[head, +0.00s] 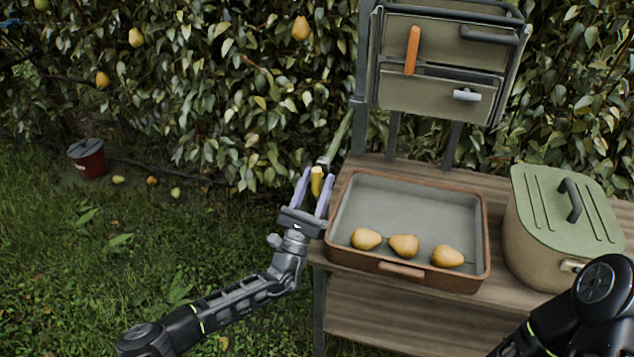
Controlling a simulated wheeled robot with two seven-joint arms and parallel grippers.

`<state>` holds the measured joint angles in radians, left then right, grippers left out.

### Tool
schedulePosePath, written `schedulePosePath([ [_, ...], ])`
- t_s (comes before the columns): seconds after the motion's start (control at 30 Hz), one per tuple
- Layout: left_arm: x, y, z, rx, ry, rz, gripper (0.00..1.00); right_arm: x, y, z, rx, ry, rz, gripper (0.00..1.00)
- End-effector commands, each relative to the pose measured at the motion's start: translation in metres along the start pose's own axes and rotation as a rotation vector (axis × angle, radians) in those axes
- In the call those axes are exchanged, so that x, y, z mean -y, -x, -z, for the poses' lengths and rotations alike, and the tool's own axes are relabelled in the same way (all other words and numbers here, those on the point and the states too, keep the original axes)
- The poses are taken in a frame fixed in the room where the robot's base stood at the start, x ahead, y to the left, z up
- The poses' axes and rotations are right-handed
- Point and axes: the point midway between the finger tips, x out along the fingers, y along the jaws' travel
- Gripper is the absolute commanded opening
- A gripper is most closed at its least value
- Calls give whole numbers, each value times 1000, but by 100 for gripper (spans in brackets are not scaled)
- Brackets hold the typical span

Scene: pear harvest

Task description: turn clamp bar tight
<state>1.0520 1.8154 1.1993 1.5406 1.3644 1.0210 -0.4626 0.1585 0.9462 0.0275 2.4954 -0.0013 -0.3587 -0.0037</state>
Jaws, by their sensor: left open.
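A short yellow bar (317,181) stands roughly upright at the left edge of the wooden bench, below a dark grey fitting. It looks like the clamp bar, though most of the clamp is hidden. My left gripper (316,184) is open, with its two pale purple fingers on either side of the yellow bar. I cannot tell whether either finger touches it. A green-grey pole slants up behind the fitting. Only a link of my right arm shows at the lower right; its gripper is out of view.
A brown-rimmed tray (484,235) with three pears sits right beside my left gripper. A beige pot with a green lid (590,220) stands at the right. A rack (440,95) with an orange handle rises behind. A red bucket (88,160) stands on the grass at left.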

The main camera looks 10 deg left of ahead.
Motion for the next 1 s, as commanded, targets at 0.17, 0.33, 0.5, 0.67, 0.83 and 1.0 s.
schedulePosePath([
  [0.17,0,14,1,-2,-1,0,44,0,-1,0,0,0,0,41],
  [0.33,-1,42,1,-2,0,-1,44,-1,-2,0,0,0,0,41],
  [0.5,-1,68,1,-2,0,-1,44,-1,-3,0,0,0,0,41],
  [0.67,1,78,0,-1,1,1,44,-1,-3,0,0,0,0,41],
  [0.83,1,78,0,0,1,1,44,-1,-3,0,0,0,0,41],
  [1.0,0,78,0,-1,1,0,44,-1,-3,0,0,0,0,41],
])
